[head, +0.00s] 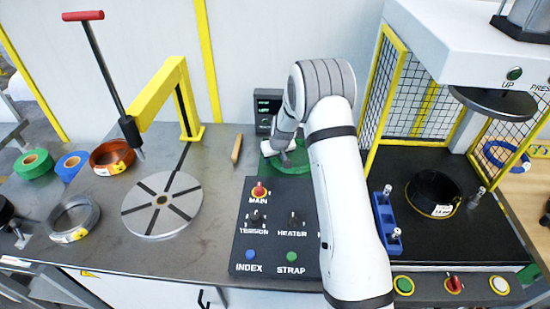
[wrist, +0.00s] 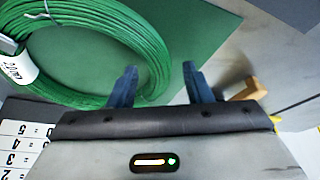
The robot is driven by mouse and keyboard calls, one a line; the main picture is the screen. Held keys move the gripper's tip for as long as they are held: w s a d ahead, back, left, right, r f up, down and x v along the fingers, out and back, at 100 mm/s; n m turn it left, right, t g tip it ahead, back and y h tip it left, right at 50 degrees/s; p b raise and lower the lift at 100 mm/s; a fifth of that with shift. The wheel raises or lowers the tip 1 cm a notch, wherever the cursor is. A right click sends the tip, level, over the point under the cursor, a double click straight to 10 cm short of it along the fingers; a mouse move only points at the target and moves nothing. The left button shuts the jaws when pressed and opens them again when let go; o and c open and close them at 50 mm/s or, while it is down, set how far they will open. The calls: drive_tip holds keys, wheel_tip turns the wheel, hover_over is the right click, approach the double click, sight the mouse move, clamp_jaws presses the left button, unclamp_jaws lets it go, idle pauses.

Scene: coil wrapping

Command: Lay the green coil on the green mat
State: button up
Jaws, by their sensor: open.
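The green coil (wrist: 150,60) is a ring of thin green wire with a white label, at the upper left of the wrist view. It appears to lie flat on the green mat (wrist: 212,30), whose bare surface shows inside and to the right of the ring. My gripper (wrist: 160,67) is open and empty, its two blue-grey fingers apart. The left finger overlaps the coil's near right edge in the picture; I cannot tell whether it touches. In the head view the mat (head: 303,157) shows behind the control panel, and my arm and gripper hide much of it and the coil.
The control panel (head: 270,235) stands in front of the mat. A wooden-handled tool (head: 237,148) lies to its left. A caged press with a black coil (head: 433,190) is on the right.

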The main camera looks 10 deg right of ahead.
drive_tip(key=s+d+r+b, duration=0.2)
drive_tip(key=s+d+r, duration=0.1)
drive_tip(key=s+r, duration=1.8)
drive_tip(key=s+d+r+m, duration=0.1)
drive_tip(key=s+r, duration=0.1)
drive_tip(key=s, duration=0.8)
drive_tip(key=s+r+m+h, duration=0.1)
drive_tip(key=s+r, duration=0.1)
drive_tip(key=s, duration=0.8)
drive_tip(key=shift+s+d+r+m+g, duration=0.25)
drive_tip(key=shift+d+m+g, duration=0.05)
drive_tip(key=shift+d+g, duration=0.1)
